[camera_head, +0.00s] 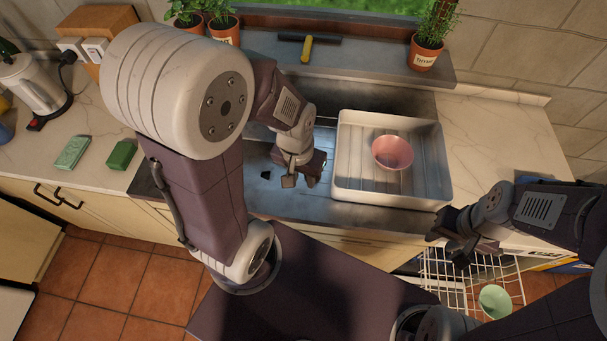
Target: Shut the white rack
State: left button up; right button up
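The white rack (430,271) is a wire rack at the lower right, below the counter edge. It stands pulled out in front of the cabinets and a green bowl (495,301) sits in it. My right gripper (450,246) is over the rack's back left part, with its fingers apart and nothing seen between them. Whether it touches the wires I cannot tell. My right arm hides part of the rack's right side.
The white tray (345,155) with a pink bowl (392,152) stands on the sink. Potted plants (427,52) and a yellow-handled squeegee (307,48) are on the sill. A kettle (32,82), a sponge (122,155) and a green packet (73,152) are on the left counter.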

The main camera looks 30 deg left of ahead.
aim_at(424, 259)
jog(key=z, duration=1.55)
jog(key=i+l+z, duration=0.1)
jog(key=l+z, duration=0.15)
jog(key=i+l+z, duration=0.25)
jog(key=k+l, duration=0.1)
jog(key=l, duration=0.05)
